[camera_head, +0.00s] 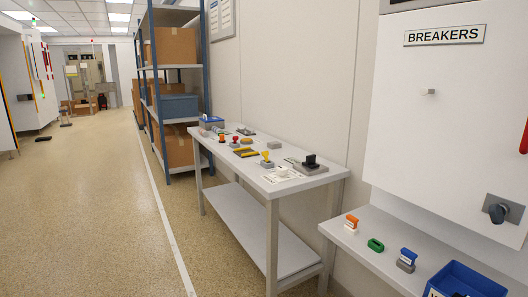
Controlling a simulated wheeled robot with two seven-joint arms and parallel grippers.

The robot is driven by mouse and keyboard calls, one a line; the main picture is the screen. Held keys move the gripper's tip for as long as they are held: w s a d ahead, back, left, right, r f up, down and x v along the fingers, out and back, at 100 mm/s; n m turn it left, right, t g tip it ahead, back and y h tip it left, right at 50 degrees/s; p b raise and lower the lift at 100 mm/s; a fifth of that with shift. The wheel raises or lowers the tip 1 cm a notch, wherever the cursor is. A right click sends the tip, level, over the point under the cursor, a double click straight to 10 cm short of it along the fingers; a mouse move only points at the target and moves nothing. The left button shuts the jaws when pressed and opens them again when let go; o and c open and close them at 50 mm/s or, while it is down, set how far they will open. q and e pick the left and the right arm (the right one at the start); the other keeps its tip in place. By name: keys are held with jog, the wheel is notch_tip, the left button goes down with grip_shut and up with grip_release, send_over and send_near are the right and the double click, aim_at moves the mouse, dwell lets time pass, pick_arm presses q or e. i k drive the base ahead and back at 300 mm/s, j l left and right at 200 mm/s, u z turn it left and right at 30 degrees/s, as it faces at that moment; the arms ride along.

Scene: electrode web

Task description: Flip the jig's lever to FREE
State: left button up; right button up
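A grey table (225,170) with a lower shelf stands against the wall in the middle of the view. Several small items lie on its top. A grey block with a black upright part (310,162) sits near the table's right end. It may be the jig, but it is too small to tell, and I can read no FREE marking. Neither of my grippers is in view.
A white BREAKERS cabinet (425,140) is at the right, above a ledge (340,228) with small coloured pieces and a blue bin (466,280). A blue-framed rack (207,60) with boxes stands behind the table. The floor (90,210) at the left is clear.

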aim_at(265, 154)
jog(key=i+j, duration=0.35)
jog(key=i+j+u, duration=0.1)
jog(key=i+j, duration=0.2)
jog(key=i, duration=0.25)
jog(key=i+j, duration=0.3)
jog(key=i, duration=0.2)
jog(key=u, duration=0.05)
